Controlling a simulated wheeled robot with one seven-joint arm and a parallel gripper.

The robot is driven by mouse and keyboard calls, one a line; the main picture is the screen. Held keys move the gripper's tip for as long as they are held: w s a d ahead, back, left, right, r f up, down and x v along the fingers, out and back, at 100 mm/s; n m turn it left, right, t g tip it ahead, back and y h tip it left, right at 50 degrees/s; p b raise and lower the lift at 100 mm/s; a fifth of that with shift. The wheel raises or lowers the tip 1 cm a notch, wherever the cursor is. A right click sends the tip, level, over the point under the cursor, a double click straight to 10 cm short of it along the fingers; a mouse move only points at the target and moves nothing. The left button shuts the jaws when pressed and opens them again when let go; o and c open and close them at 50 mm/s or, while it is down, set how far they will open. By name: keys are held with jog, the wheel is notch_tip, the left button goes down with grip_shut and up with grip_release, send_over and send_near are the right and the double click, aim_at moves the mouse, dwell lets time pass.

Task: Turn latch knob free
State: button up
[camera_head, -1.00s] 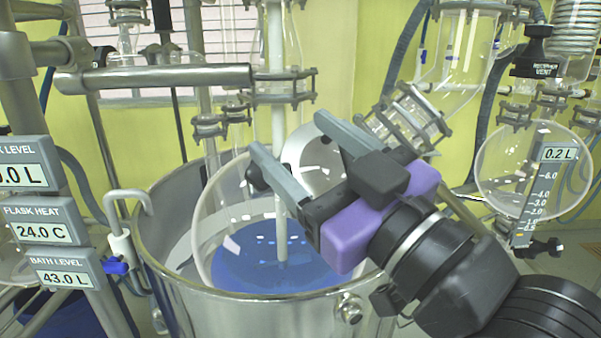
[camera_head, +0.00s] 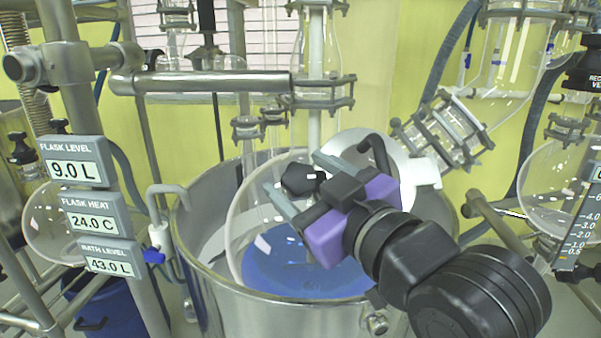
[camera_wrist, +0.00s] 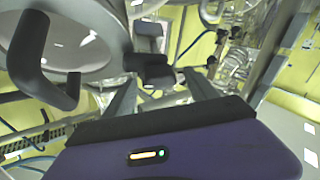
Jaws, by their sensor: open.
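The black latch knob (camera_head: 303,179) sticks out at the edge of a round pale lid (camera_head: 425,172) over the metal bath. My gripper (camera_head: 293,172) is open, with one finger on each side of the knob in the head view. In the wrist view the knob (camera_wrist: 150,65) shows ahead between the two fingers (camera_wrist: 158,95). I cannot tell whether either finger touches it. The lid also fills the upper left of the wrist view (camera_wrist: 75,35). My purple gripper body hides part of the lid and its mount.
The metal bath (camera_head: 200,280) holds a glass vessel with blue liquid (camera_head: 285,272) below my gripper. Clamped glass tubing (camera_head: 445,130) stands close at the right. A horizontal metal bar (camera_head: 205,83) runs at the upper left. Display panels (camera_head: 90,215) stand at the left.

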jog(key=shift+w+a, duration=0.15)
jog(key=shift+c, duration=0.5)
jog(key=c, duration=1.3)
jog(key=shift+n, duration=0.3)
